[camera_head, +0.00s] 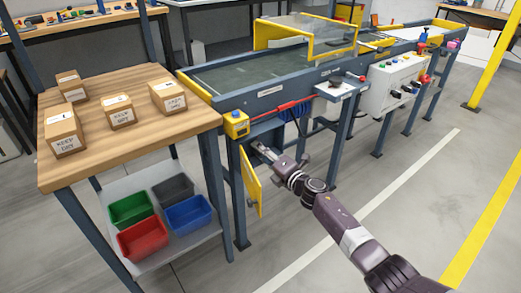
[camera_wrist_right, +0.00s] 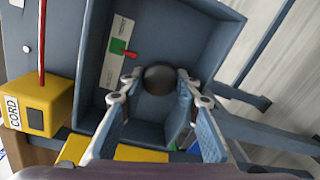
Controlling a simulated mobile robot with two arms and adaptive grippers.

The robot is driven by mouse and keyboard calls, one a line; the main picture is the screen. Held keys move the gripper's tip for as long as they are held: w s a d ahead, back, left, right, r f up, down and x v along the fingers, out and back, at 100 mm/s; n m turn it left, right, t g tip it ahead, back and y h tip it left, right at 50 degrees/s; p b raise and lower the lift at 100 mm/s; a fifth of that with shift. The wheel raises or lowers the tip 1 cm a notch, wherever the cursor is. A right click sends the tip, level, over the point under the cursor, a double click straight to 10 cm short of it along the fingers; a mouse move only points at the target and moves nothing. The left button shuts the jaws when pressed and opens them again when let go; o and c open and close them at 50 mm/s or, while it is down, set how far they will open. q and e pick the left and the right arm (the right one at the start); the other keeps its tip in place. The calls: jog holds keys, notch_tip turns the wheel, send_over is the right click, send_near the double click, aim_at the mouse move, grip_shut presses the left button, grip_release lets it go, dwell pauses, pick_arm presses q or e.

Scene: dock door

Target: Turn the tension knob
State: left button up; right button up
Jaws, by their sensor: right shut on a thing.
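The tension knob (camera_wrist_right: 160,80) is a dark round knob inside an open blue-grey box (camera_wrist_right: 208,45) under the conveyor. My right gripper (camera_wrist_right: 157,84) reaches into the box and is shut on the knob, with one finger at each side of it. In the head view my right gripper (camera_head: 262,150) is at the box opening, and the knob is hidden there. My left gripper is not in view.
A yellow door (camera_head: 250,185) hangs open left of my right gripper. A yellow cord box (camera_head: 236,124) with a red cord sits above it. A wooden table (camera_head: 90,165) with several cartons stands left, with colored bins below. The floor at right is clear.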

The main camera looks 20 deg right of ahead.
jog(key=shift+m, duration=0.6)
jog(key=o, duration=1.2)
jog(key=shift+c, duration=0.2)
jog(key=shift+f, duration=0.1)
jog(key=shift+s+d, duration=0.25)
jog(key=shift+s, duration=0.2)
jog(key=v, duration=0.7)
jog(key=shift+r, duration=0.25)
jog(key=shift+a, duration=0.15)
